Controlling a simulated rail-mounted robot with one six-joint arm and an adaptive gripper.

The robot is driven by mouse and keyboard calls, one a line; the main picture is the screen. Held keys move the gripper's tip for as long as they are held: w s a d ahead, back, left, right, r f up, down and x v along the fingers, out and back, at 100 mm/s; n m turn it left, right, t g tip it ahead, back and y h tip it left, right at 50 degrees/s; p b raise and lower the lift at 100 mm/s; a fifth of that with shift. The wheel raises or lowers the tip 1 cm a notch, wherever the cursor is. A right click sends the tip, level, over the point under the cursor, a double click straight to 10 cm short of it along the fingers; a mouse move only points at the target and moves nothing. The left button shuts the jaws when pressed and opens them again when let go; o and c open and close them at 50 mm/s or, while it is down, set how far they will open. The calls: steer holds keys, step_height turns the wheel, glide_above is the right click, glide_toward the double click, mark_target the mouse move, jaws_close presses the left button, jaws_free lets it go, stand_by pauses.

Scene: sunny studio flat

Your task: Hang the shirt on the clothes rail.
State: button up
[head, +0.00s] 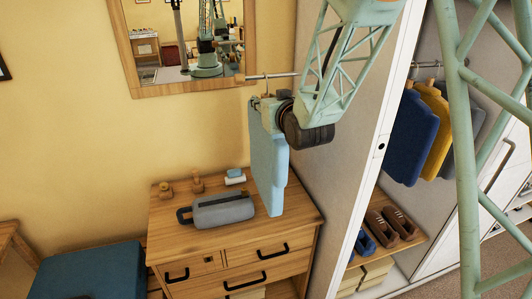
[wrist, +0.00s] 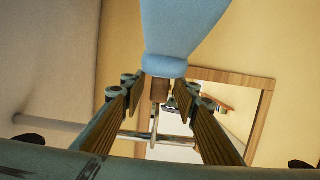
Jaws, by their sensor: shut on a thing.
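The light blue shirt (head: 268,165) hangs upright from my gripper (head: 264,103), above the dresser's right end. In the wrist view, my gripper (wrist: 161,92) is shut on the wooden neck of its hanger, just beside the shirt's collar (wrist: 165,66). The hanger's hook is thin and partly hidden between the fingers. A short metal rail (head: 272,76) with a wooden end runs out from the wardrobe's side panel, just above my gripper. A bar (wrist: 155,138) crosses behind the fingers in the wrist view; whether the hook touches it, I cannot tell.
In the wardrobe, blue, yellow and grey garments hang from another rail (head: 424,64), with brown shoes (head: 392,224) below. The wooden dresser (head: 280,236) carries a grey bag (head: 222,211) and small items. A framed mirror (head: 133,45) hangs behind. The wardrobe's side panel (head: 345,170) stands close right.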

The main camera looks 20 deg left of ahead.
steer(key=shift+r, duration=0.2)
stand_by(0.4)
steer(key=shift+r, duration=1.2)
steer(key=shift+s+d, duration=0.1)
steer(key=shift+f+b+v, duration=0.2)
steer(key=shift+b+v, duration=0.35)
steer(key=shift+v, duration=0.4)
steer(key=shift+f+b+v, duration=0.15)
steer(key=shift+b+v, duration=0.4)
steer(key=shift+v, duration=0.35)
steer(key=shift+f+b+v, duration=0.2)
steer(key=shift+b+v, duration=0.35)
steer(key=shift+v, duration=0.4)
steer(key=shift+s+d, duration=0.15)
